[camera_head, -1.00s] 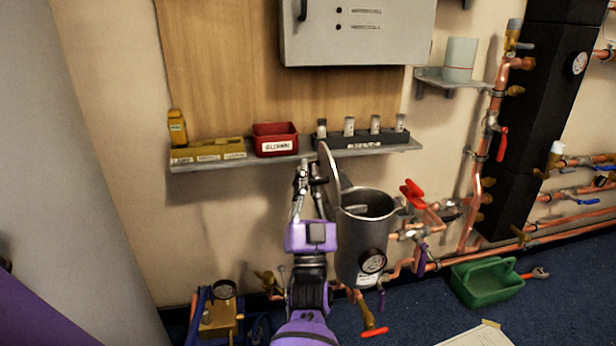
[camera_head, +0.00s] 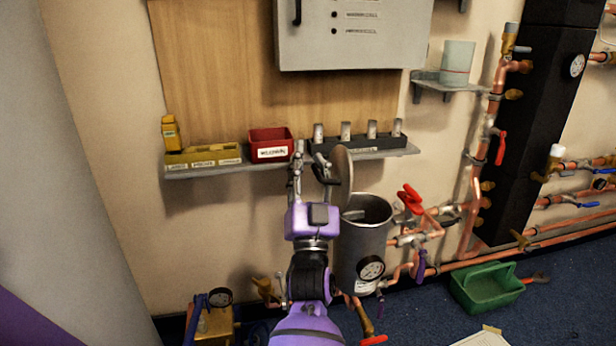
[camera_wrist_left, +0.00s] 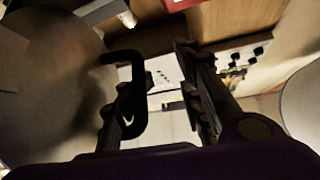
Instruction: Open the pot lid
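The pot (camera_head: 362,245) is a grey metal cylinder with a dark round gauge on its front. Its lid (camera_head: 344,172) stands up nearly edge-on at the left of the rim, and the pot's mouth is uncovered. My left gripper (camera_head: 313,168) is just left of the lid, its two fingers spread apart. In the left wrist view the lid (camera_wrist_left: 45,85) fills the left side. Its dark bracket-shaped handle (camera_wrist_left: 139,95) lies beside the left finger, within the gap of the open gripper (camera_wrist_left: 160,85). Whether they touch is unclear. My right gripper is not in view.
A wall shelf (camera_head: 205,171) behind the gripper holds a red bin (camera_head: 270,145), yellow boxes and a black rack of cylinders. Copper pipes with a red-handled valve (camera_head: 410,199) crowd the pot's right side. A green tray (camera_head: 487,291) is on the floor.

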